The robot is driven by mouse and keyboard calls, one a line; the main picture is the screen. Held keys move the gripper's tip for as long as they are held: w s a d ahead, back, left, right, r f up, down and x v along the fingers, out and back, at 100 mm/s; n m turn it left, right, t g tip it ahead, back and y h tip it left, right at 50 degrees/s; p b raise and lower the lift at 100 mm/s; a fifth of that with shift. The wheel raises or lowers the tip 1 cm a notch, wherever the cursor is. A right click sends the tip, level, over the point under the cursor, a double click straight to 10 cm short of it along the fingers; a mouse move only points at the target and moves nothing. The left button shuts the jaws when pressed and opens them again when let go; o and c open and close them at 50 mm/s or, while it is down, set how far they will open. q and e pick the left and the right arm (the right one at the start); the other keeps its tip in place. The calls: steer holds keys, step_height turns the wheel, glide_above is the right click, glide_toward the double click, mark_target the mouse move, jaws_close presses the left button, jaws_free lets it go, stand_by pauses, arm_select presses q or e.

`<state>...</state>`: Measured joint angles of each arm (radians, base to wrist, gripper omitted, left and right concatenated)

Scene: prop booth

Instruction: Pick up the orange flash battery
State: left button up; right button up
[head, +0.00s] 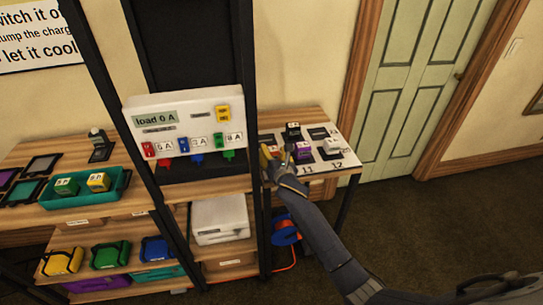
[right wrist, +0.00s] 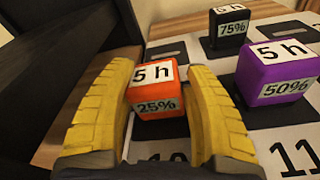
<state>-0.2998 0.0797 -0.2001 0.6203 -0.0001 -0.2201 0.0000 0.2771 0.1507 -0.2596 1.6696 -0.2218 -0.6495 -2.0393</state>
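The orange flash battery (right wrist: 155,102) is marked "5 h" and "25%" and stands on the numbered board at the right end of the bench. In the right wrist view it shows between the yellow fingers of my right gripper (right wrist: 160,90). The fingers are apart, one on each side of it, and I see no firm grip; whether either touches it is hard to tell. My left gripper is not in view.
A purple battery (right wrist: 277,72) stands close right of the orange one, and a black battery (right wrist: 229,27) stands behind. A dark upright post (head: 247,100) and the load panel (head: 185,122) are left of the gripper. A teal tray (head: 85,198) holds two batteries.

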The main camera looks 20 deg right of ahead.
steer(key=c, duration=0.9)
steer(key=shift+r, duration=0.1)
steer(key=shift+c, duration=0.2)
